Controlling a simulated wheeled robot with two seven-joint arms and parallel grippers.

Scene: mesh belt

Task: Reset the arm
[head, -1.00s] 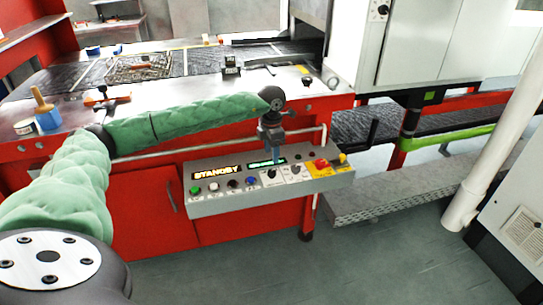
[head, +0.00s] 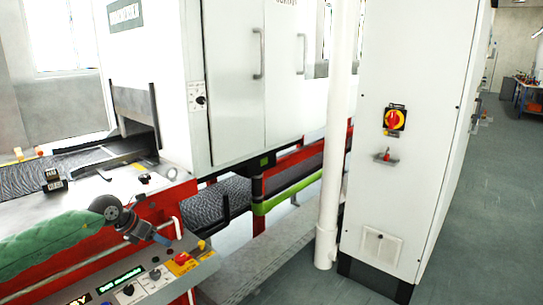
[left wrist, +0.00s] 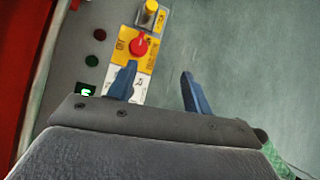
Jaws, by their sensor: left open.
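My left arm in its green padded cover enters the head view from the left. My left gripper (head: 157,238) is just above the control panel (head: 207,270), near its red knob (head: 182,259) and yellow knob (head: 201,245). In the left wrist view its two blue fingers (left wrist: 157,74) are spread apart with nothing between them. The left finger overlaps the panel's labels just below the red knob (left wrist: 139,47); whether it touches cannot be told. The right finger is over grey floor. My right gripper is not in view.
A tall white cabinet (head: 408,190) with a red-and-yellow rotary switch (head: 394,120) stands right of a white pipe (head: 337,150). The white oven housing (head: 235,75) stands behind the belt. Open grey floor (head: 490,220) lies at the far right.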

